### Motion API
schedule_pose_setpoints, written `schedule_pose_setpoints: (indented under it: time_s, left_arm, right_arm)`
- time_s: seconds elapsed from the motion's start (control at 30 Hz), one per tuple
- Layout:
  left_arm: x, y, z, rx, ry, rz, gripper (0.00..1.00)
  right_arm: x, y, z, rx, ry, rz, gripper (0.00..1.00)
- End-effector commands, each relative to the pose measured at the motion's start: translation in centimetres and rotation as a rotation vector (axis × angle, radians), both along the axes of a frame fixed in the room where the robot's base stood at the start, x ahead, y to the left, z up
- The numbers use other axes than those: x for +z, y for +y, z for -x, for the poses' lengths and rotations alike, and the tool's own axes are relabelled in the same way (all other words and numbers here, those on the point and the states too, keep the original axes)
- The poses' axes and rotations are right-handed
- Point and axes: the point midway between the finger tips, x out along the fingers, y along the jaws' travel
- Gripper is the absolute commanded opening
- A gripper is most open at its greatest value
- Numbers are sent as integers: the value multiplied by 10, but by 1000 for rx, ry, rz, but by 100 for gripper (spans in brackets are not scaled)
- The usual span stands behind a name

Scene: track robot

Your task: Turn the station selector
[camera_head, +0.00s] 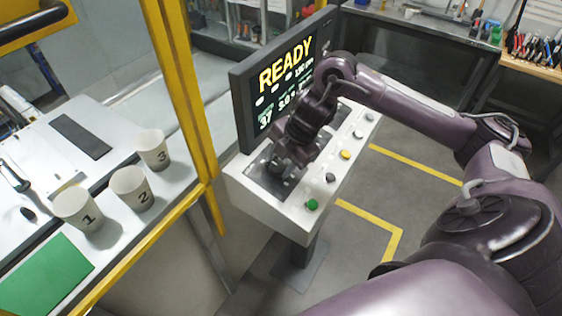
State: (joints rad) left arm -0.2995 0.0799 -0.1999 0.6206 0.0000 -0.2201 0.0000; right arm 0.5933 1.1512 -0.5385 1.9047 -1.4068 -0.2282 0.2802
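A white console (270,212) stands on a post in the middle of the view. Its dark screen (247,95) reads READY. A row of buttons runs along its right side, with a green button (312,204) nearest and a yellow button (346,155) farther up. My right gripper (283,172) points down over the dark plate (262,178) on the console's left part. The gripper hides most of that plate, and I cannot make out the station selector there. Whether the fingers are open, shut or touching anything is unclear. My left gripper is not in view.
A yellow frame post (180,80) stands between the console and a white table at left. Paper cups numbered 1 (78,209), 2 (132,188) and 3 (152,149) stand there, near a green mat (45,275). Workbenches with tools line the back. Yellow lines mark the floor.

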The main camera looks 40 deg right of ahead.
Motion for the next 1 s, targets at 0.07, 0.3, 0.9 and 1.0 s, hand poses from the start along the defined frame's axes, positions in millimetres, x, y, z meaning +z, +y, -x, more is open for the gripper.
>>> schedule_pose_setpoints:
  time_s: [0.07,0.3,0.9,1.0]
  left_arm:
    - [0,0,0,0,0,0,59]
    - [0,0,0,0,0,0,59]
    - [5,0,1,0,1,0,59]
    - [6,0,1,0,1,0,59]
  right_arm:
    - [1,0,-1,-2,-3,0,51]
    - [0,0,0,0,2,0,59]
    - [67,-17,18,0,-2,3,59]
    - [72,-19,20,-2,0,2,59]
